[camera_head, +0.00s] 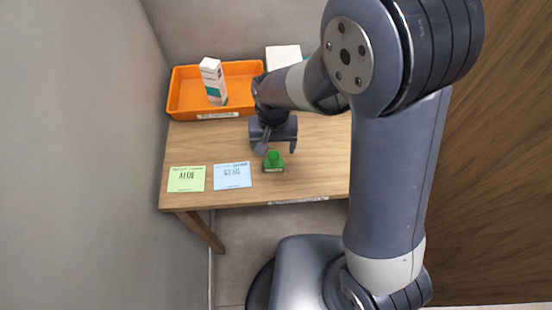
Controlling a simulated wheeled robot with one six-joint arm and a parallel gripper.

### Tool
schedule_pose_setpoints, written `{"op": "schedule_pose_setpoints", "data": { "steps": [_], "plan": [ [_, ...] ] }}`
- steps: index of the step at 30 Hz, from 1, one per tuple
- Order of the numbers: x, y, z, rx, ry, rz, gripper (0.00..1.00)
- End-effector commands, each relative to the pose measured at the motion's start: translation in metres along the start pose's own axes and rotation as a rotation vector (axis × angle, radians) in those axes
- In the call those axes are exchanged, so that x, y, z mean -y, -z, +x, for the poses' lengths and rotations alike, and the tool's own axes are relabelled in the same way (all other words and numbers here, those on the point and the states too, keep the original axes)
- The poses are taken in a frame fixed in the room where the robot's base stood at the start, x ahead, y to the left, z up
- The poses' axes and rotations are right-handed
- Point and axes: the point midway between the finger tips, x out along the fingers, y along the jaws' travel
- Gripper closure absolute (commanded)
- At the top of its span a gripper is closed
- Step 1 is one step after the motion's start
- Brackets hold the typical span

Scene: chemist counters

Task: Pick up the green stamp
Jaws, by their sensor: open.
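The green stamp (273,162) stands upright on the wooden table (310,170), near its front edge, with a round knob on top of a block base. My gripper (279,149) is just behind and above the stamp in the picture, its fingers pointing down. It is open and holds nothing. Whether a finger touches the stamp's knob cannot be told from this view.
A green note (187,179) and a blue note (233,175) lie left of the stamp. An orange tray (185,93) at the back left holds a white and teal box (213,81). A white object (284,56) stands behind, partly hidden by my arm. A grey wall (80,150) bounds the left.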

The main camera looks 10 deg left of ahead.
Motion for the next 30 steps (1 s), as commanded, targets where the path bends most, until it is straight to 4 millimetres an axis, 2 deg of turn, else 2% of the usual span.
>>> {"op": "schedule_pose_setpoints", "data": {
  "steps": [5,15,26,30],
  "plan": [
    [-0.001,-0.002,0.010,0.002,-0.001,0.000,0.24],
    [-0.001,-0.008,0.050,0.003,-0.002,-0.001,0.24],
    [-0.001,-0.007,0.057,0.000,0.000,0.000,0.24],
    [0.000,-0.007,0.056,-0.001,0.000,0.000,0.36]
  ]
}}
